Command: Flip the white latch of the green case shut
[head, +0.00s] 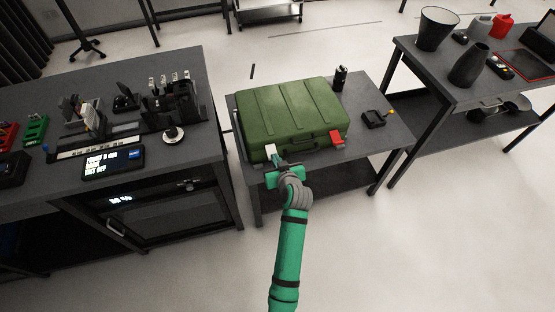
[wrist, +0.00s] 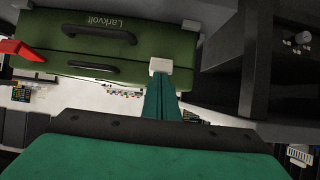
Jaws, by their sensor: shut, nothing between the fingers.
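The green case (head: 290,112) lies closed on a small dark table. It also fills the top of the wrist view (wrist: 180,50). Its white latch (head: 271,149) is on the front side, near the left corner. In the wrist view the white latch (wrist: 160,66) is right at my fingertips. My gripper (head: 279,163) is shut and empty, in front of the case's front side. Its fingers (wrist: 161,82) point at the white latch and appear to touch it or nearly so. I cannot tell whether the latch lies fully flat.
A red latch (head: 336,138) sticks out at the case's front right. A black handle (head: 301,143) sits between the latches. A black bottle (head: 340,77) and a small dark tray (head: 373,118) stand on the table right of the case. A dark workbench (head: 200,150) stands close at left.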

